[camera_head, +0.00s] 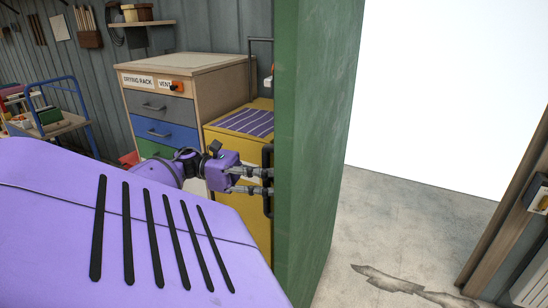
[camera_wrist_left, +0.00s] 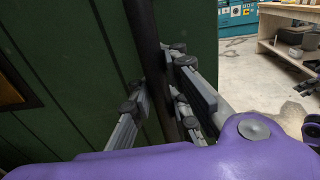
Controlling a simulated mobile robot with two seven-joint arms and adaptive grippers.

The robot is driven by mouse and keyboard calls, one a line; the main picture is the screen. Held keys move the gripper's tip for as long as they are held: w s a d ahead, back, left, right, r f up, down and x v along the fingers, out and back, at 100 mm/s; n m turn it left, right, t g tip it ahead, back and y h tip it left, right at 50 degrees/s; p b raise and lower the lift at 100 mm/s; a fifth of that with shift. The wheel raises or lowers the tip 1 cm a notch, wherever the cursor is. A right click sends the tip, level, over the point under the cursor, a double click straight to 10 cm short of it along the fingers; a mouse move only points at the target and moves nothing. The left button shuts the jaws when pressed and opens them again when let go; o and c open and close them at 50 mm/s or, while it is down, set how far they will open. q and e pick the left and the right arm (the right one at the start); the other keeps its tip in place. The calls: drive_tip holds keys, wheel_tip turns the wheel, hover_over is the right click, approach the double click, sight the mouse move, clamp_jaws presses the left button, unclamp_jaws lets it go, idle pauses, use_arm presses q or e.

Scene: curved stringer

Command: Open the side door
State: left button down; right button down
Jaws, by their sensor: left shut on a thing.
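The green side door (camera_head: 318,130) stands swung open, its thick edge and one face showing in the head view. Its black vertical bar handle (camera_head: 267,158) is on the face turned to the left. My left gripper (camera_head: 258,181) reaches in from the left and is shut on the handle. In the left wrist view the handle (camera_wrist_left: 145,40) runs between the fingers of the gripper (camera_wrist_left: 163,95), with the green door (camera_wrist_left: 55,60) behind it.
A drying rack cabinet (camera_head: 185,62) and a yellow cabinet (camera_head: 222,140) stand left of the door. A blue cart (camera_head: 70,115) is farther left. The doorway to the right is open and bright, with clear concrete floor (camera_head: 400,220) and a wooden frame (camera_head: 508,235).

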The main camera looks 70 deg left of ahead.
use_arm(q)
drive_tip(key=c, duration=1.7)
unclamp_jaws()
drive_tip(key=v, duration=1.2)
